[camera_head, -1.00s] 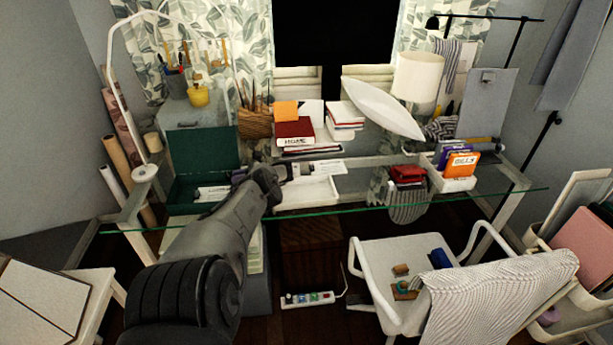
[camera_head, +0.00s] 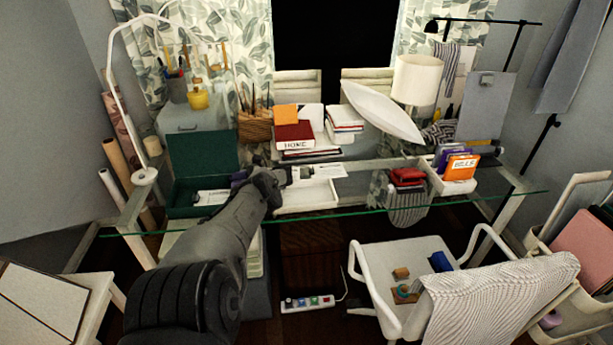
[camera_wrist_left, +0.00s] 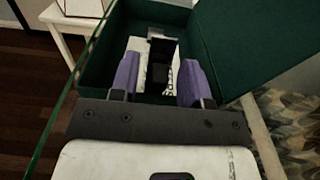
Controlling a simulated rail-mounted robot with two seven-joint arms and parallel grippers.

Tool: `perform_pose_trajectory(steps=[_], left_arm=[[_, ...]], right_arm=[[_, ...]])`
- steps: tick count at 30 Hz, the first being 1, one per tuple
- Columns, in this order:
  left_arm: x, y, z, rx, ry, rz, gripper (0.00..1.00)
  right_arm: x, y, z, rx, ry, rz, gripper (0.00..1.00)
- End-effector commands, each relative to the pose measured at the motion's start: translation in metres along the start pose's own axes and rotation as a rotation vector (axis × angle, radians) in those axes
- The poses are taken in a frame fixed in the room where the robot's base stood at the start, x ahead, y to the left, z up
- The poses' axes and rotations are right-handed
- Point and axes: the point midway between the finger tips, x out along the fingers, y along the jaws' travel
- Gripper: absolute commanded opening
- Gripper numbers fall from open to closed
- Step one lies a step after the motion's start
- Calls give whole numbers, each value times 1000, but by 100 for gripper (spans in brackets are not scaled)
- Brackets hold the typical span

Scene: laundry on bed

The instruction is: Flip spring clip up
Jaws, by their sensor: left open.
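A black spring clip (camera_wrist_left: 160,62) sits on a white sheet or board with dark lettering (camera_wrist_left: 137,47), inside the open green box (camera_wrist_left: 215,42). My left gripper (camera_wrist_left: 154,82) is open, with one purple finger on each side of the clip in the wrist view. I cannot tell whether the fingers touch it. In the head view, the green box (camera_head: 204,155) stands on the glass desk at left, and my left gripper (camera_head: 238,178) reaches left over its right end. The clip cannot be made out there. My right gripper is not in view.
A white tray (camera_head: 305,196) lies right of the gripper on the glass desk (camera_head: 350,207). Red books (camera_head: 294,134) and a woven basket (camera_head: 255,126) stand behind. The box's raised lid (camera_head: 204,155) rises at its back. A white chair (camera_head: 400,255) stands in front.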

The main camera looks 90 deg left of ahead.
Motion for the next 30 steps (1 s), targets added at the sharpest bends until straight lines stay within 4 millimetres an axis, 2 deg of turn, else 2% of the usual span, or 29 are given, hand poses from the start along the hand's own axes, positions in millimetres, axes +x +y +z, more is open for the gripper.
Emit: perform_pose_trajectory(steps=[5,21,30], left_arm=[[-10,0,-2,0,3,-1,43],[-88,0,-7,0,6,1,43],[-120,0,-6,-1,4,0,43]], right_arm=[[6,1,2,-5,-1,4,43],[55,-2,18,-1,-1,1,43],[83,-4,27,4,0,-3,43]])
